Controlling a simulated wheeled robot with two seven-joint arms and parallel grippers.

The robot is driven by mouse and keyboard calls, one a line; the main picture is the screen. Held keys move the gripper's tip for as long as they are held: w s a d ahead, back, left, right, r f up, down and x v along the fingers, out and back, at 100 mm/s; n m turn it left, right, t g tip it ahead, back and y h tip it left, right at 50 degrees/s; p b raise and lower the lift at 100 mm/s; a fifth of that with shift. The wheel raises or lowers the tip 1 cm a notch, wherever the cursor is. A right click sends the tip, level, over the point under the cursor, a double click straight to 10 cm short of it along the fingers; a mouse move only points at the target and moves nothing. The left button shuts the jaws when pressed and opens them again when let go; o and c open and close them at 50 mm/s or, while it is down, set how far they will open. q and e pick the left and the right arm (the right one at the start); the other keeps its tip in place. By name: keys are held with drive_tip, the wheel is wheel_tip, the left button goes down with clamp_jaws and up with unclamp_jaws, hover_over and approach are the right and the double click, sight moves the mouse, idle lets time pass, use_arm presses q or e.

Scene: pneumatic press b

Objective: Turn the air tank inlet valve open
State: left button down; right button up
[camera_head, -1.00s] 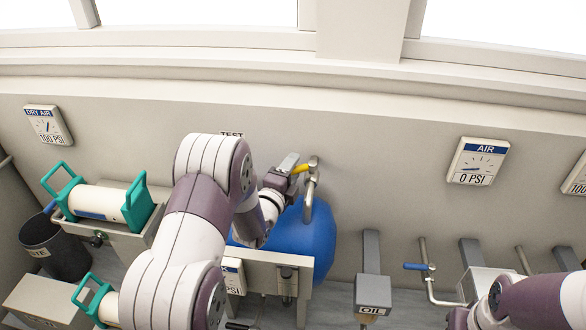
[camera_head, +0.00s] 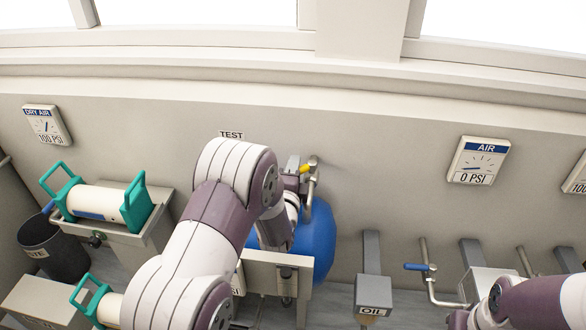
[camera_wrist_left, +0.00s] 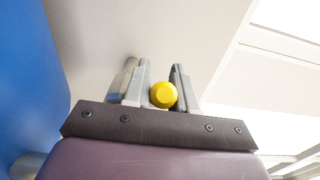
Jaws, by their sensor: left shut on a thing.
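The blue air tank (camera_head: 318,240) sits behind the metal bracket in the middle of the head view, partly hidden by my left arm. A metal pipe (camera_head: 311,188) rises from it to the wall, with the yellow valve handle (camera_head: 305,169) near its top. My left gripper (camera_head: 295,164) is at this handle, its wrist mostly hidden by the arm. In the left wrist view the round yellow end of the handle (camera_wrist_left: 163,95) sits between the two grey fingers of the gripper (camera_wrist_left: 154,85), which is shut on it. The right arm shows at lower right; its gripper is out of view.
The AIR gauge (camera_head: 478,161) on the wall reads 0 PSI; the DRY AIR gauge (camera_head: 46,126) reads 100 PSI. A blue-handled valve (camera_head: 416,267) and the OIL post (camera_head: 372,275) stand right of the tank. A cylinder with green handles (camera_head: 100,201) is at left.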

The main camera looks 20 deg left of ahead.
use_arm(q)
drive_tip(key=shift+y, duration=0.3)
drive_tip(key=c, duration=1)
unclamp_jaws()
drive_tip(key=s+d+p, duration=0.1)
drive_tip(key=s+d, duration=0.1)
drive_tip(key=s, duration=1)
drive_tip(key=shift+s+d+p, duration=0.3)
